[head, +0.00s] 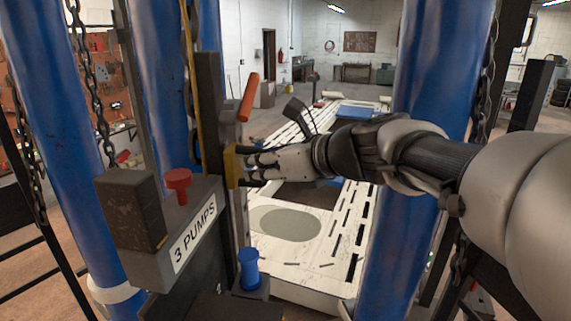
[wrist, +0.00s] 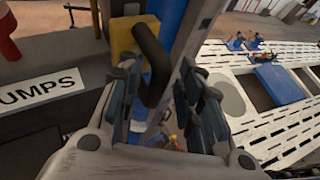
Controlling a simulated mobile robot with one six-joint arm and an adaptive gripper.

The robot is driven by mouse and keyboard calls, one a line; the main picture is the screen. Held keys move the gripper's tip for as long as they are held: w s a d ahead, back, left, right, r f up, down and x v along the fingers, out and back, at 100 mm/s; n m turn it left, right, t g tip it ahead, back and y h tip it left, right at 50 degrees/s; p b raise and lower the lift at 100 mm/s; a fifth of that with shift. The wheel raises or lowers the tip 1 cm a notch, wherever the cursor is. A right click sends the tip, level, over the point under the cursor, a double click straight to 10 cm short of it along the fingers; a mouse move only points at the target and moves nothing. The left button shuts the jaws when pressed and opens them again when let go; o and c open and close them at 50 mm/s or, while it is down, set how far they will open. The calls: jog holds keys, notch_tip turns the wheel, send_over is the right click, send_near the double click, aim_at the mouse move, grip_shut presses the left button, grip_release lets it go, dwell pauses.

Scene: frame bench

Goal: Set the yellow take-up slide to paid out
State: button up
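The yellow take-up slide (head: 232,166) sits on a dark upright post to the left of my gripper (head: 250,166) in the head view. In the wrist view the yellow slide block (wrist: 124,38) is at the top, with a black bar handle (wrist: 152,62) sticking out of it. My gripper (wrist: 160,78) is open, with one finger on each side of the handle. The handle lies nearer the left finger; I cannot tell whether they touch. A gap shows between the handle and the right finger. The slide's travel markings are not visible.
A grey box labelled "3 PUMPS" (head: 194,236) carries a red knob (head: 178,184). An orange lever (head: 249,97) is above the slide and a blue knob (head: 248,268) below. Blue posts (head: 430,75) and hanging chains flank the arm. A white slotted bench (head: 330,235) lies beyond.

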jog(key=shift+s+r, duration=0.1)
jog(key=shift+r, duration=0.15)
jog(key=v, duration=1.2)
jog(key=shift+a+f, duration=0.1)
jog(key=s+d+f+n+g+h+b, duration=0.1)
jog(key=s+d+f+n+h+b, duration=0.2)
jog(key=f, duration=1.5)
jog(key=s+d+f+n+g+h+b, duration=0.2)
jog(key=s+d+f+n+b, duration=0.3)
jog(key=s+f+n+b, duration=0.6)
jog(key=s+d+f+n+g+h+b, duration=0.1)
jog(key=s+d+f+n+h+b, duration=0.3)
jog(key=f, duration=2.1)
jog(key=s+n+h+b, duration=0.1)
jog(key=s+n+b, duration=0.2)
jog(key=n+b, duration=0.5)
jog(key=shift+s+f+g+b, duration=0.2)
jog(key=shift+s+g+b, duration=0.15)
jog(key=shift+b, duration=1.6)
